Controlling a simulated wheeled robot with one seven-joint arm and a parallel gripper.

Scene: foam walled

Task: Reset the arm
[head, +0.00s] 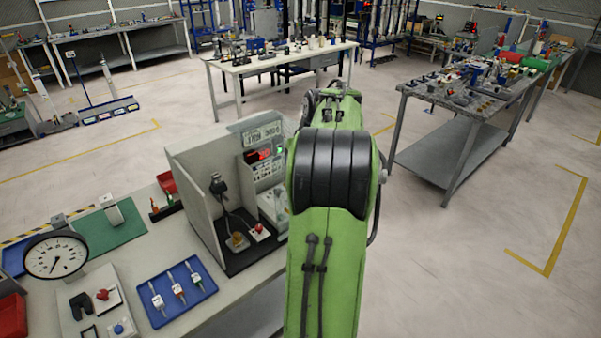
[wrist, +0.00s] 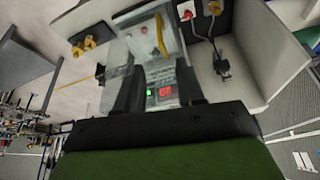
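My green arm rises through the middle of the head view, and its far end hides my gripper there. In the wrist view my gripper (wrist: 160,88) shows two dark fingers standing apart, with nothing visible held between them. Between and beyond the fingers is a panel with a lit red and green display (wrist: 164,92). The same instrument panel (head: 264,155) stands in the grey-walled booth on the bench, just left of my arm in the head view.
The bench (head: 238,290) carries the walled booth (head: 193,180), a blue tray (head: 205,293) with several small parts, a green mat (head: 90,231) and a round dial gauge (head: 56,255). A grey table (head: 455,165) stands at right. Open floor (head: 460,270) lies right of my arm.

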